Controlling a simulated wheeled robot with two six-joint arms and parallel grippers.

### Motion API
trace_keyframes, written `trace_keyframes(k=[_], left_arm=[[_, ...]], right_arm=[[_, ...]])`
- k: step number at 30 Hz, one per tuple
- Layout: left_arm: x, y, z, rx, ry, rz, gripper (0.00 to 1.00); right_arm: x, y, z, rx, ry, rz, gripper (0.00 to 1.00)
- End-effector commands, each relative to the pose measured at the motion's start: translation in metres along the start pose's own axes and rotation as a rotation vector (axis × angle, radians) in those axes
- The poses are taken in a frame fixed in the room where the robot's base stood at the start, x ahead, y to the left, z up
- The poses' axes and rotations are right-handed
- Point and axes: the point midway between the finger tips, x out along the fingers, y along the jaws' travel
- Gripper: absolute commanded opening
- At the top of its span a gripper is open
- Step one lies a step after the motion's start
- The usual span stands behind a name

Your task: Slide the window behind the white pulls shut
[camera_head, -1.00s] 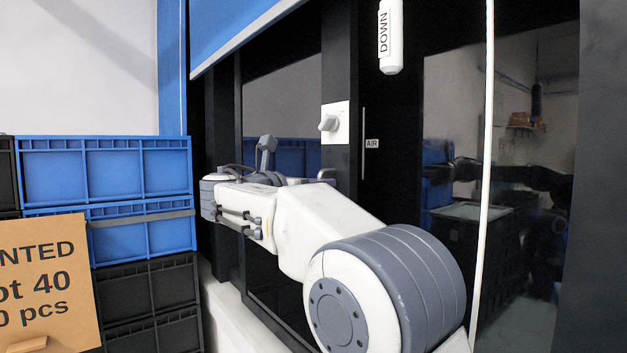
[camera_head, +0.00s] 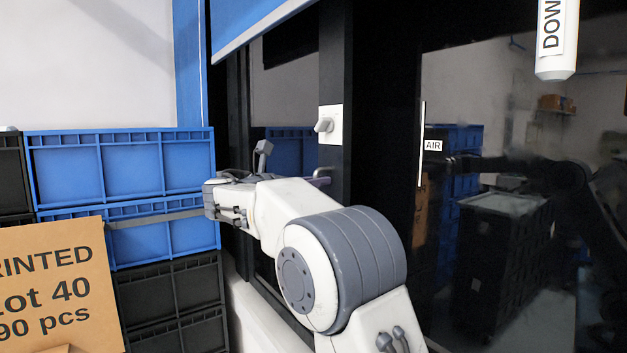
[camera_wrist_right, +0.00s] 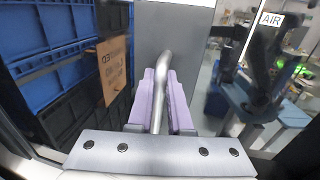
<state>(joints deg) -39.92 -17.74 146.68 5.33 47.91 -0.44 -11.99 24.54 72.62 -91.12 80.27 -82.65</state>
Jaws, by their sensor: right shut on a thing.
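The sliding window (camera_head: 283,90) is a dark glass pane with a black upright frame (camera_head: 335,60) bearing a white latch plate (camera_head: 334,124). One white pull (camera_head: 556,60), marked with a partly cut-off "DOW", hangs in front at the upper right. My right gripper (camera_wrist_right: 162,85) has its purple fingers shut around the metal bar handle (camera_wrist_right: 166,58) of the window. The left gripper is out of view.
Blue crates (camera_head: 118,168) and black crates (camera_head: 172,292) are stacked at the left, behind a cardboard sign (camera_head: 55,285). A blue panel (camera_head: 250,22) hangs at the top.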

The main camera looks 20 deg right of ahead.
Motion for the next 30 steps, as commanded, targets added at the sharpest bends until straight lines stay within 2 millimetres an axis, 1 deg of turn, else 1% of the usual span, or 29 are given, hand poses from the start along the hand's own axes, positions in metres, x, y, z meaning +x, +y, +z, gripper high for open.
trace_keyframes(k=[1, 9, 10, 11, 12, 20, 23, 26, 30], left_arm=[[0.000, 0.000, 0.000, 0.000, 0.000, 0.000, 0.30], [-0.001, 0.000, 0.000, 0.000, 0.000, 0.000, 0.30], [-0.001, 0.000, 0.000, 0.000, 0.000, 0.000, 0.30], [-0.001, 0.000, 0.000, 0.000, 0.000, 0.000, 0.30], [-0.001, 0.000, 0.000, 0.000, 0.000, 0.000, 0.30], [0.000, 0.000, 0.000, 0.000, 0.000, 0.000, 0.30], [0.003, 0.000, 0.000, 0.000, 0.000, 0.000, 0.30], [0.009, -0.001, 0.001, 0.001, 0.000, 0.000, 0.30], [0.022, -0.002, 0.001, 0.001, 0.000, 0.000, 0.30]], right_arm=[[0.000, 0.002, 0.003, 0.003, -0.005, 0.008, 0.00], [-0.002, 0.005, 0.004, 0.003, -0.007, 0.014, 0.00], [-0.002, 0.004, 0.004, 0.003, -0.008, 0.014, 0.29], [-0.002, 0.004, 0.004, 0.003, -0.008, 0.013, 0.40], [-0.002, 0.004, 0.003, 0.002, -0.007, 0.013, 0.47], [-0.001, 0.002, 0.002, 0.002, -0.004, 0.007, 0.47], [-0.004, 0.002, 0.001, 0.002, -0.003, 0.008, 0.47], [-0.016, 0.003, -0.001, 0.003, -0.004, 0.010, 0.47], [-0.044, 0.003, -0.003, 0.004, -0.004, 0.013, 0.47]])
